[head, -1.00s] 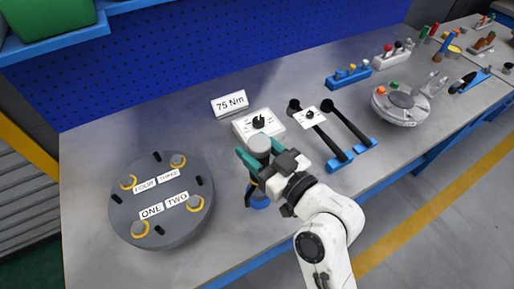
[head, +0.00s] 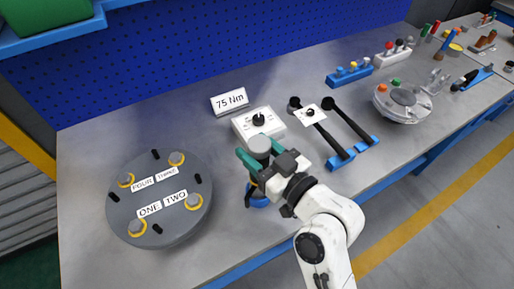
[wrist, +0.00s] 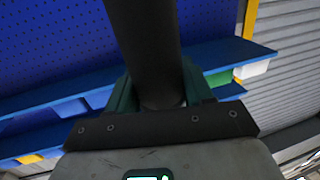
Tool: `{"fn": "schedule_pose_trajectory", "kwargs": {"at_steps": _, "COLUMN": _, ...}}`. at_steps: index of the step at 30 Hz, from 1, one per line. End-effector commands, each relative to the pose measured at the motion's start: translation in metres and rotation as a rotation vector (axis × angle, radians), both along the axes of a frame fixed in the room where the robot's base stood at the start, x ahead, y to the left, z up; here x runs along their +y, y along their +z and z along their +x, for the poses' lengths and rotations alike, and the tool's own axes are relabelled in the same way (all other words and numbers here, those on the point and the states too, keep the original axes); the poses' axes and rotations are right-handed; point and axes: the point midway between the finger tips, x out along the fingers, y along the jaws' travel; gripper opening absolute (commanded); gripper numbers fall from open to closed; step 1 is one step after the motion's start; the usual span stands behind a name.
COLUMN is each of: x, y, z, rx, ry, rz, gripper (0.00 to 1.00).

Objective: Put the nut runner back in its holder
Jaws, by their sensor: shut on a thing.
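My gripper (head: 259,156) is shut on the nut runner (head: 260,143), a grey and dark upright cylinder, at the middle of the bench. In the wrist view the nut runner (wrist: 147,45) stands as a dark shaft between the green jaws. Below it in the head view is a blue round holder (head: 258,199) with a bit of yellow at its rim. My gripper hides part of it, so I cannot tell whether the tool's lower end is seated in it.
A grey flanged disc (head: 160,198) with labelled bolts lies to the left. A white dial box (head: 258,125) and a "75 Nm" sign (head: 229,101) stand behind. Two black wrenches (head: 335,130) lie on blue rests to the right. Bare bench (head: 100,255) shows at front left.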

Motion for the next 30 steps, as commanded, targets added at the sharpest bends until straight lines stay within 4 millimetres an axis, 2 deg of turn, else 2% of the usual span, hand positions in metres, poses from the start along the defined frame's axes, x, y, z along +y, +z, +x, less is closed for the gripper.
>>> {"fn": "schedule_pose_trajectory", "kwargs": {"at_steps": 30, "x": 0.000, "y": -0.019, "z": 0.000, "rx": -0.004, "ry": -0.001, "rz": 0.003, "gripper": 0.00}}
